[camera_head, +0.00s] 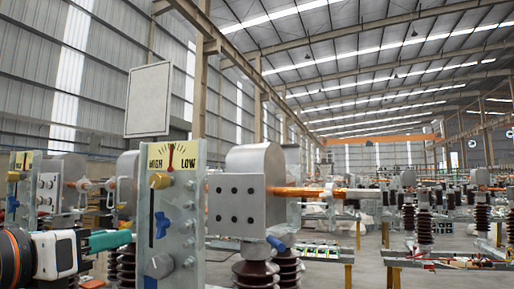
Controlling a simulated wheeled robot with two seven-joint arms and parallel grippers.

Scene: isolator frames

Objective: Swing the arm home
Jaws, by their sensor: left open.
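My left gripper (112,240) comes in at the lower left, with a white body and a teal-and-dark front end. It is open, with nothing seen in it, beside the left edge of a grey isolator panel (207,215); I cannot tell whether they touch. My right gripper is not in view.
A similar dial panel (22,190) stands at the far left. Dark ribbed insulators (256,273) stand below the box. A low bench with small parts (450,262) is at the right. More isolator frames fill the hall behind. Some floor shows between the benches.

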